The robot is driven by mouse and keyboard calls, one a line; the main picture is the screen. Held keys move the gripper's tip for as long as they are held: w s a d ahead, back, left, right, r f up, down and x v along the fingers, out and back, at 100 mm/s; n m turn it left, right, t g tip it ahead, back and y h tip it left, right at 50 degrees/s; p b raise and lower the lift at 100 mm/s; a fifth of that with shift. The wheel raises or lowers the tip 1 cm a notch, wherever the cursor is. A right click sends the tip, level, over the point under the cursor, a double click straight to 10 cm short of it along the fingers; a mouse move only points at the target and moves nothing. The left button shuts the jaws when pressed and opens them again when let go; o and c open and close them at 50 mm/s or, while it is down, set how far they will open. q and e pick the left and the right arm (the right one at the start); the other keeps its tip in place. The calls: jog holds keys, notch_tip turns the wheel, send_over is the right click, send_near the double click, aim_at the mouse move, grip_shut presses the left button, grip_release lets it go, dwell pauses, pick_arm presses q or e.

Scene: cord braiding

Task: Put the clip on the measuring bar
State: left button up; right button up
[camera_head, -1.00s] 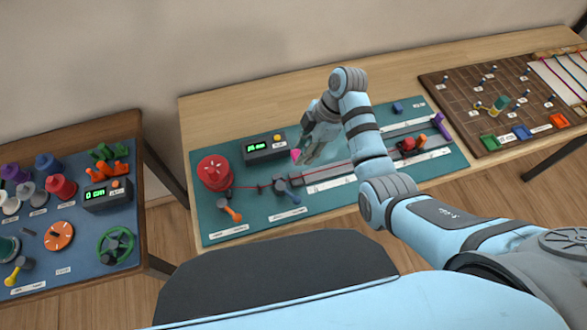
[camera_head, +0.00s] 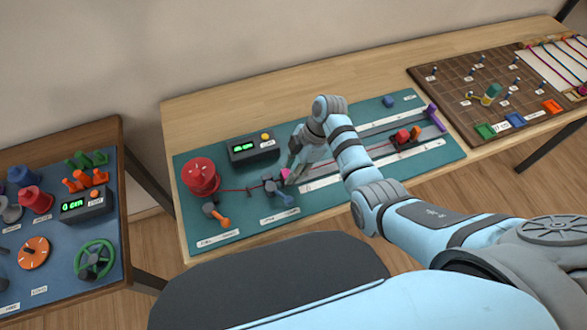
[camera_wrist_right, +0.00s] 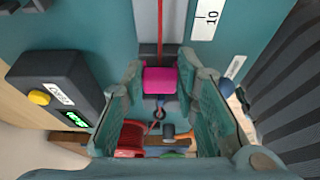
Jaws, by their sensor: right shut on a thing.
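The clip, a small magenta block (camera_wrist_right: 160,80), is held between the fingertips of my right gripper (camera_wrist_right: 168,76) in the right wrist view. Its edge also shows in the head view as a pink spot (camera_head: 285,173) beside my right gripper (camera_head: 292,172). The measuring bar is a grey rail with a white scale (camera_head: 322,184) on the teal board; in the wrist view its scale strip (camera_wrist_right: 205,20) shows ahead of the clip. A red cord (camera_wrist_right: 161,35) runs along the rail and meets the clip; whether they touch is unclear. My left gripper is out of view.
A carriage with red and orange parts (camera_head: 404,138) sits farther right on the board. A side table (camera_head: 60,290) is at left, a pegboard (camera_head: 460,95) at right.

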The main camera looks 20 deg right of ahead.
jog(key=shift+f, duration=0.2)
jog(key=o, duration=0.8)
